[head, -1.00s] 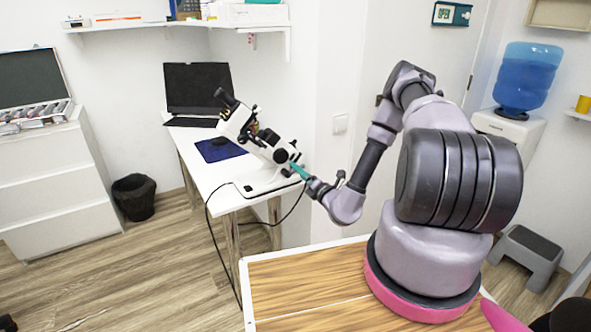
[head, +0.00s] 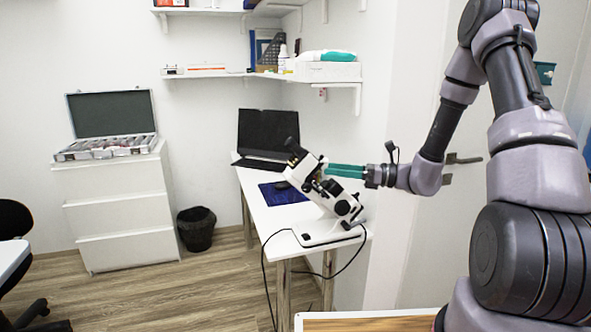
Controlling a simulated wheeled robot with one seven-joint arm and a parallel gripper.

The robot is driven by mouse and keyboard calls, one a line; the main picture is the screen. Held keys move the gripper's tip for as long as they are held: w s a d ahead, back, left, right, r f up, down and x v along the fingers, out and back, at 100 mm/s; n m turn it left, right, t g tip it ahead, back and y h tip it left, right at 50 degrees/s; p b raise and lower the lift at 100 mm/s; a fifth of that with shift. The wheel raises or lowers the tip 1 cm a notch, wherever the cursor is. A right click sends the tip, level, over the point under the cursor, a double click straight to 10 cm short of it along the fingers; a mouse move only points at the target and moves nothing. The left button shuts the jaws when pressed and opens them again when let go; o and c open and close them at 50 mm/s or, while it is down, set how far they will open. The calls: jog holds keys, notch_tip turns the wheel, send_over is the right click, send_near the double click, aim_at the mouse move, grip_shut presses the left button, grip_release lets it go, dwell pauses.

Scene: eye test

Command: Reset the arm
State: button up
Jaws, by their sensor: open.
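My gripper (head: 328,169) has teal fingers and points left at the end of my raised arm. It is open and nothing shows between the fingers. In the picture it lies just right of the upper part of a white and black microscope (head: 345,206). I cannot tell whether the fingertips touch the microscope or pass in front of or behind it.
The microscope stands on a white desk (head: 262,216) with a laptop (head: 266,135) and a blue mat (head: 283,194). A black cable hangs off the desk. Shelves (head: 205,75) hang above.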

jog(key=s+d+r+n+g+h, duration=0.1)
jog(key=s+r+n+g+h, duration=0.2)
jog(key=s+r+n+h, duration=0.25)
jog(key=s+r+n+g+h, duration=0.2)
jog(key=s+r+n, duration=0.2)
jog(key=s+n, duration=0.3)
jog(key=s+d+r+n+t+h, duration=0.6)
jog(key=s+d+r+t+h, duration=0.1)
jog(key=s+d+r, duration=0.3)
jog(key=shift+d+r+t+h, duration=0.45)
jog(key=shift+d+h, duration=0.2)
jog(key=shift+d, duration=0.3)
